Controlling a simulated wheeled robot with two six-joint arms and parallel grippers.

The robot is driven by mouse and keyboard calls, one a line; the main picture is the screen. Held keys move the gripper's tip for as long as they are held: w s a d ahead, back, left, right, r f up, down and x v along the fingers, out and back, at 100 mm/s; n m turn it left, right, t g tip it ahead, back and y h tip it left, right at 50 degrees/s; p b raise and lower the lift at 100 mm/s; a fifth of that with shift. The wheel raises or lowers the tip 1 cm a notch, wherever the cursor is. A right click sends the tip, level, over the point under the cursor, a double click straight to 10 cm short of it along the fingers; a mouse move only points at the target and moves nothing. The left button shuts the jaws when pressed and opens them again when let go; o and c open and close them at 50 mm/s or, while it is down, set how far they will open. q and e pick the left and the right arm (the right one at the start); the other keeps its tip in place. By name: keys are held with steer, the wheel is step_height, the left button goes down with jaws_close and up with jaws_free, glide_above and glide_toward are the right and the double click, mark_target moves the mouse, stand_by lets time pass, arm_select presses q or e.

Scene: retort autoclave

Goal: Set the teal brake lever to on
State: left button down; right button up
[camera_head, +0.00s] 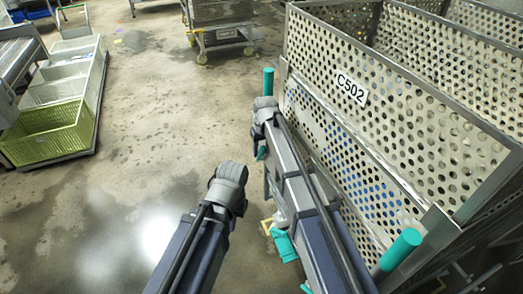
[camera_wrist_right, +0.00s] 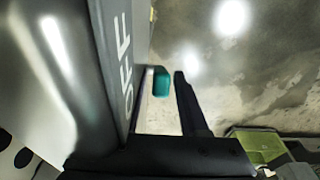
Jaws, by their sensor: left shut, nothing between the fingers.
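The cart labelled C502 (camera_head: 345,110) stands at the right. A small teal piece (camera_head: 261,153), which looks like the brake lever's grip, shows just below my right gripper (camera_head: 264,108) at the cart's near left corner. In the right wrist view the teal grip (camera_wrist_right: 161,82) lies in front of the right gripper, beside a dark finger (camera_wrist_right: 188,105) with a gap between them. The right gripper looks open. A grey plate with the word OFF (camera_wrist_right: 122,60) is close at left. My left gripper (camera_head: 230,172) is shut and empty, lower and left, over bare floor.
A teal upright handle (camera_head: 268,80) and another teal handle (camera_head: 400,250) stick out from the cart. A teal part (camera_head: 284,245) sits low near its base. A green crate (camera_head: 50,130) stands at left, another cart (camera_head: 222,30) at the back. The floor between is clear and wet.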

steer(key=shift+o, duration=0.2)
steer(key=r+p, duration=0.5)
steer(key=s+r+p, duration=0.1)
steer(key=r+p, duration=0.1)
steer(key=r, duration=0.1)
steer(key=shift+d+p, duration=0.15)
steer(key=shift+p, duration=0.25)
steer(key=shift+f, duration=0.1)
